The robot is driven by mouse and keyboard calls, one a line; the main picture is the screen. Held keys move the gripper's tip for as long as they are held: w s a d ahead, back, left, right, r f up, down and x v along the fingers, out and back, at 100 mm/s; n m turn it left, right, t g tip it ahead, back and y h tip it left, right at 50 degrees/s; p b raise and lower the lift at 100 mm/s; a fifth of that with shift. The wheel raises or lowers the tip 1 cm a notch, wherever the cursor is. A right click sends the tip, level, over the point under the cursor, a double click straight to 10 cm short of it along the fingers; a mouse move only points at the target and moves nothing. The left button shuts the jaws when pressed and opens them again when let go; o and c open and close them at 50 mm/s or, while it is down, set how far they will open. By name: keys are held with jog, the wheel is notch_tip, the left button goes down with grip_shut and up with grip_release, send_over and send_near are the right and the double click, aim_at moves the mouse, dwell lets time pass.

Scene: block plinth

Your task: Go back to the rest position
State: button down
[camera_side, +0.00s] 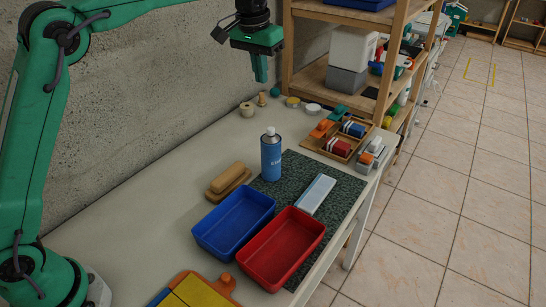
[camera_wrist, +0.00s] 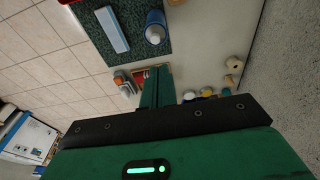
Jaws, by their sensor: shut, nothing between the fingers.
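My gripper (camera_side: 262,72) is green and hangs high above the far end of the table, pointing down. Its fingers are shut together with nothing between them. In the wrist view the shut fingers (camera_wrist: 157,86) point toward the table, well clear of everything on it. No task object is named. The pale table (camera_side: 130,218) stands along the concrete wall below my gripper.
A blue bin (camera_side: 233,222) and a red bin (camera_side: 282,250) stand at the front of the table. A blue spray can (camera_side: 270,155) stands upright on a dark speckled mat (camera_side: 345,190). A wooden shelf (camera_side: 312,78) rises just right of my gripper. The wall is close behind.

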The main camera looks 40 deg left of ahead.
jog(key=s+a+r+t, duration=0.1)
jog(key=s+a+r, duration=0.15)
jog(key=s, duration=0.55)
jog(key=s+a+r+t, duration=0.1)
jog(key=s+a, duration=0.2)
jog(key=s, duration=0.5)
jog(key=s+a+f+t, duration=0.1)
jog(key=s+f, duration=0.3)
jog(key=s, duration=0.4)
jog(key=s+a+f+t, duration=0.1)
jog(key=s+f, duration=0.3)
jog(key=s, duration=0.5)
jog(key=shift+a+f, duration=0.2)
jog(key=shift+a, duration=0.05)
